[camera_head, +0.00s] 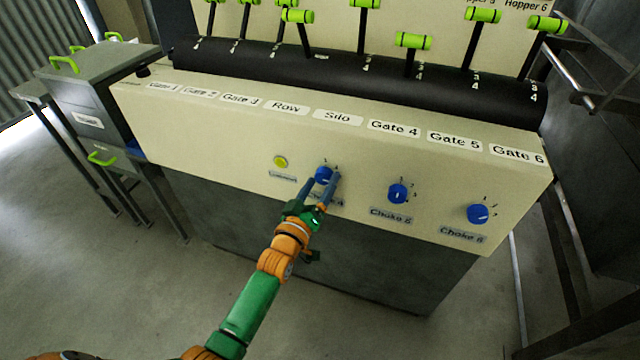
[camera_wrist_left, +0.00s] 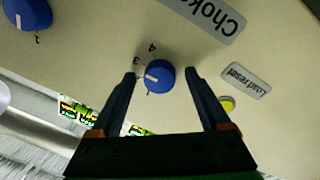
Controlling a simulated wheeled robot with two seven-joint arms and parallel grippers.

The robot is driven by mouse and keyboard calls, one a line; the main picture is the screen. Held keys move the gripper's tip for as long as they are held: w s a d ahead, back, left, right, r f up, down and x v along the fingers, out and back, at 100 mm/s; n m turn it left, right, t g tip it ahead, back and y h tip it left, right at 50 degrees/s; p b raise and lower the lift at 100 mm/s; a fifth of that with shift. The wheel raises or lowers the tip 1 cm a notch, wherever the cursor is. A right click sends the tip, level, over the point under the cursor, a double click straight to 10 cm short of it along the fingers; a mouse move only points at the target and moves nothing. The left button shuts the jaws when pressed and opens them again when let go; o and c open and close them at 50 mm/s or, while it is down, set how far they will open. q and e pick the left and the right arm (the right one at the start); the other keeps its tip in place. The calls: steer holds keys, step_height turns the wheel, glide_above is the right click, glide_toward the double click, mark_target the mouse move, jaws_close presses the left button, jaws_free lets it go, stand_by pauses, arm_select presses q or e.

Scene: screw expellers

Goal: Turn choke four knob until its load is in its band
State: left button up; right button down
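The choke four knob is a blue round knob (camera_head: 323,174) on the cream panel front, left of the other two blue knobs. My left gripper (camera_head: 321,180) is at it, and its label below is mostly hidden by the fingers. In the left wrist view the knob (camera_wrist_left: 158,77) sits between the two dark fingertips (camera_wrist_left: 160,74), with a gap on each side. The gripper is open and around the knob, apart from it. The knob's white pointer line faces left in that view, close to the printed 3. My right gripper is not in view.
The Choke 5 knob (camera_head: 398,194) and Choke 6 knob (camera_head: 478,213) are to the right. A yellow button (camera_head: 280,161) is close on the left. Green-handled levers (camera_head: 412,41) stand above the panel. Small coloured displays (camera_wrist_left: 76,110) show in the wrist view, too small to read.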

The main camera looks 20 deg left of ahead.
arm_select(q)
steer(key=s+p, duration=0.1)
steer(key=s, duration=0.6)
steer(key=shift+a, duration=0.3)
steer(key=shift+f, duration=0.15)
